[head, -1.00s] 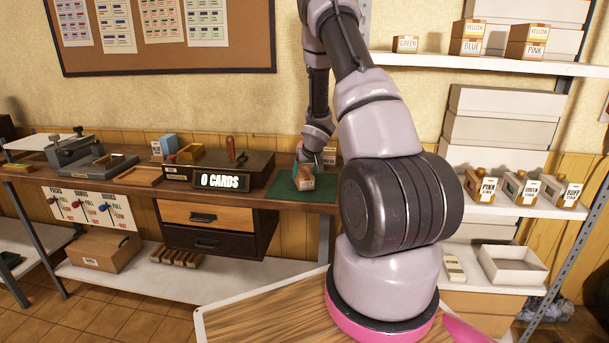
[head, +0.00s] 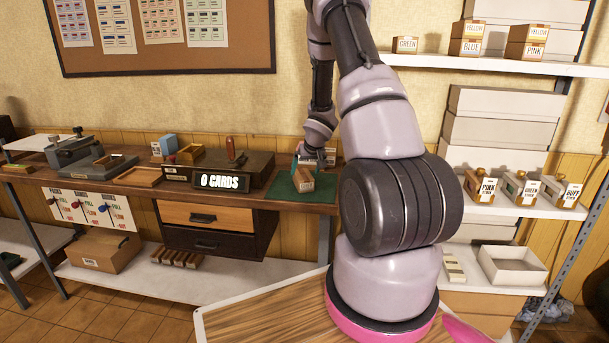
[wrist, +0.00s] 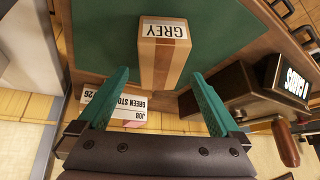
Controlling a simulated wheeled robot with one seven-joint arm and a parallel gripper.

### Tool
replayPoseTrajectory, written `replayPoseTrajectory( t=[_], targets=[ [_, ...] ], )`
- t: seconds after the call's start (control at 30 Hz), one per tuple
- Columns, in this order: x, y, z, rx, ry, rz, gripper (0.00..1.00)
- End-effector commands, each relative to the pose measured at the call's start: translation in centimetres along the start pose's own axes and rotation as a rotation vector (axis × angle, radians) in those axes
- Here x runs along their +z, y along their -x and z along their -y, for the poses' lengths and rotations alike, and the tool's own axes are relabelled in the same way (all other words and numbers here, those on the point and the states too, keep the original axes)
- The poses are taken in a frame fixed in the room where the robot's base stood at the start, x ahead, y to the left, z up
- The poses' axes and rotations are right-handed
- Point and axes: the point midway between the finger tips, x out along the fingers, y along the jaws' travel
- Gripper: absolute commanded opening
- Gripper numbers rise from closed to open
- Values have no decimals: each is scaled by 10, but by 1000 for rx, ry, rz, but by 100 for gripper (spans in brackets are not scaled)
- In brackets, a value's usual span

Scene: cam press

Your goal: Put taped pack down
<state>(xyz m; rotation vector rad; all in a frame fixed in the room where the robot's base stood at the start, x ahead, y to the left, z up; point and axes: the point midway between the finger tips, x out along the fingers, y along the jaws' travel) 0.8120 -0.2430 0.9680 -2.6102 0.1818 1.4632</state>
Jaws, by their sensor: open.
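The taped pack (head: 303,181) is a brown block resting on the green mat (head: 283,187) on the bench. My gripper (head: 313,158) is behind the pack in the head view. In the wrist view my gripper (wrist: 160,76) is open, with one teal finger on each side of the pack's near end and gaps between fingers and pack.
A white job card (wrist: 115,106) reading GREEN STO stands near the left finger. The dark press (head: 258,168) with its 0 CARDS display (head: 221,181) is left of the mat.

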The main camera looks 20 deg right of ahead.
Motion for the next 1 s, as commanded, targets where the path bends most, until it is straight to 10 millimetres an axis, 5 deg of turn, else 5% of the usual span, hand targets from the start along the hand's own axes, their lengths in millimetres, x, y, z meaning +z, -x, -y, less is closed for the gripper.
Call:
replayPoseTrajectory(
  t=[0.27,0.67,0.83,1.0],
  targets=[
    [-1,63,-2,1,-3,-5,100],
    [-9,108,2,30,-1,-19,100],
    [-28,184,12,121,-29,-66,100],
    [-20,276,32,171,-91,-91,100]
  ],
)
